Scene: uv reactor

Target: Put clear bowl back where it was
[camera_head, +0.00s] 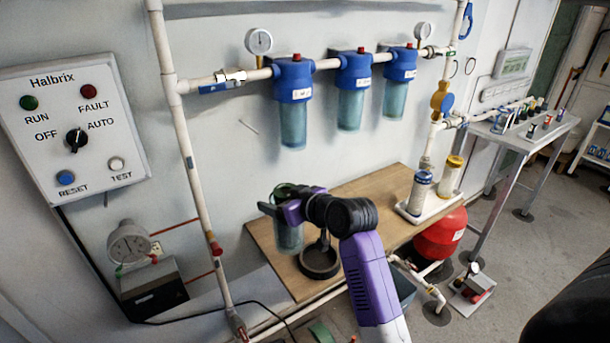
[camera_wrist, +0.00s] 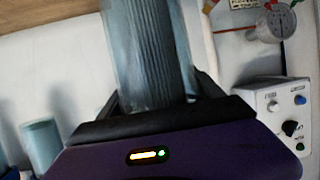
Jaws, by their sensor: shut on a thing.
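My gripper (camera_head: 283,208) is shut on a clear bowl (camera_head: 289,238), a translucent blue-grey cylinder. The bowl hangs roughly upright at the left end of the wooden bench, in front of the wall. I cannot tell its exact height above the bench. In the wrist view the bowl (camera_wrist: 147,45) stands between the two fingers, with fine lengthwise lines on it. Three filter housings with blue heads hang from the white pipe: left (camera_head: 293,115), middle (camera_head: 351,105) and right (camera_head: 396,95). Each shows a clear bowl under its head.
A dark ring-shaped holder (camera_head: 320,264) stands on the wooden bench (camera_head: 368,197), right of the held bowl. Two canisters (camera_head: 419,192) stand on a white tray at the bench's right. A vertical pipe (camera_head: 183,140) and control panel (camera_head: 75,135) are left. A red tank (camera_head: 440,236) is below.

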